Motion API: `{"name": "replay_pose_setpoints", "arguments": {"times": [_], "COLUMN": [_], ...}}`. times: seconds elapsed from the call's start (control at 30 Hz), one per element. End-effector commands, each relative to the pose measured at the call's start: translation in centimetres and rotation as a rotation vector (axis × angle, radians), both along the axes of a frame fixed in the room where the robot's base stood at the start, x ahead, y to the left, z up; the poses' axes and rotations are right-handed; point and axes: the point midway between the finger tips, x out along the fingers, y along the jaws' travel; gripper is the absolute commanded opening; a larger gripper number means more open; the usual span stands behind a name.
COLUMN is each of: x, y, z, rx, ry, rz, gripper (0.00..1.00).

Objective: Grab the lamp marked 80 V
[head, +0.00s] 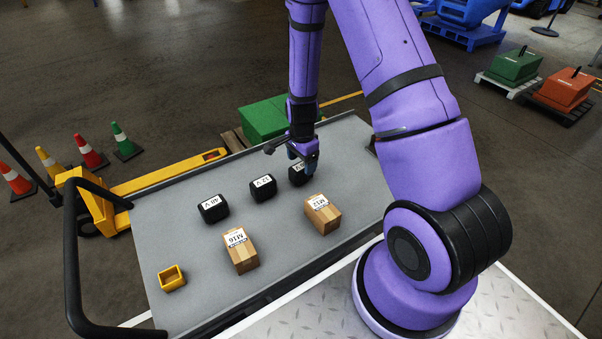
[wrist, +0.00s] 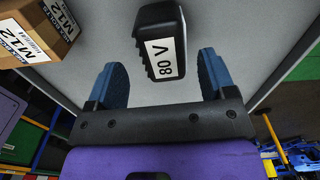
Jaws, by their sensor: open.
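The lamp marked 80 V (wrist: 152,22) is a black block with a white label, in the top middle of the wrist view. In the head view this lamp (head: 296,176) is the rightmost of three black blocks on the grey table, partly hidden by my gripper. My gripper (head: 305,158) is directly over it, pointing down. In the wrist view my gripper (wrist: 161,65) is open, its blue fingers apart on either side of the lamp's near end. A gap shows on both sides. I cannot tell the remaining height.
Black blocks marked 12 V (head: 263,190) and 48 V (head: 213,210) stand left of it on the table (head: 180,255). Boxes marked M12 (head: 323,215) and M16 (head: 241,253) and a small yellow bin (head: 172,279) are nearer. A black handle (head: 70,250) rises at the left end.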

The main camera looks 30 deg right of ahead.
Motion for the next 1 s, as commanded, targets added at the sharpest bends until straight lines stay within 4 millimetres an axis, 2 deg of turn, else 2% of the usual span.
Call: {"name": "replay_pose_setpoints", "arguments": {"times": [0.5,0.8,1.0], "x": [0.3,0.4,0.4], "y": [0.0,0.0,0.0], "z": [-5.0,-5.3,-5.2], "rx": [0.000,0.000,0.000], "ry": [0.002,0.000,0.000], "rz": [0.001,0.001,0.001], "gripper": [0.77,0.77,0.31]}}
